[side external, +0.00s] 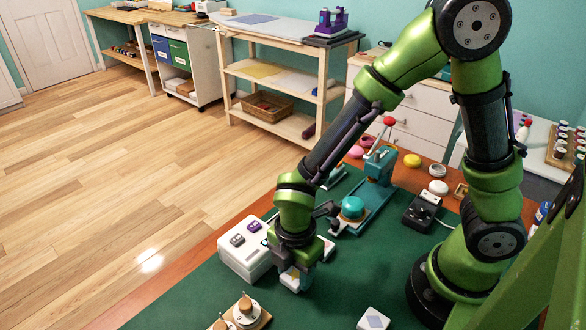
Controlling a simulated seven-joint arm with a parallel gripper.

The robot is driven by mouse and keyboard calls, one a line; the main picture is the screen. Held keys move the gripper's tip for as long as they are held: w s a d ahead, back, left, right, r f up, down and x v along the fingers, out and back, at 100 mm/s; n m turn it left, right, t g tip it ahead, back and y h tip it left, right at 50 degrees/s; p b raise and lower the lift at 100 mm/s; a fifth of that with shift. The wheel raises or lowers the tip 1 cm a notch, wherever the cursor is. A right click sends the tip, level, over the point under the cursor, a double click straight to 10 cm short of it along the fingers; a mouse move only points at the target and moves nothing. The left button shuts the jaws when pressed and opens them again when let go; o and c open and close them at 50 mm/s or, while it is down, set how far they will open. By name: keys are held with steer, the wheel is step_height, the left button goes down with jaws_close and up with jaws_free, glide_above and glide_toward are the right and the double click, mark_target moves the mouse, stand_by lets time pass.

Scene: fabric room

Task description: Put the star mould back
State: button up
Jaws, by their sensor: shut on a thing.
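My gripper (294,283) points down at the right end of a white box (240,262), over the green mat. It is shut on a small pale block (290,279) with a bluish patch, partly hidden by the fingers. I cannot make out a star on it, so I cannot tell if it is the star mould. I cannot tell whether the block touches the mat or the box. The white box has a dark piece (237,240) and a purple piece (254,226) on top. Another white block (373,320) with a grey-blue face lies at the front of the mat.
A teal press (376,185) with a red knob stands behind my gripper, a black device (422,210) to its right. A wooden board (262,320) with round knobbed pieces is at front left. The green mat (330,300) is clear between the gripper and the front white block.

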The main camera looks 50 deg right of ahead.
mark_target(295, 274)
steer(key=shift+f, duration=0.35)
steer(key=shift+f, duration=0.15)
steer(key=o, duration=1.1)
step_height(295, 274, up, 12)
steer(key=shift+s+d+r+m+t+y, duration=0.4)
steer(key=shift+d+r+m+t, duration=1.25)
steer(key=shift+m, duration=2.05)
steer(key=shift+s+d+r+m+t+y, duration=0.3)
steer(key=shift+d+r+m+t, duration=0.45)
steer(key=shift+d+r+m, duration=2.4)
steer(key=shift+s+d+r+m+t+y, duration=0.4)
steer(key=shift+d+r+m+t, duration=1.1)
steer(key=shift+m, duration=2.75)
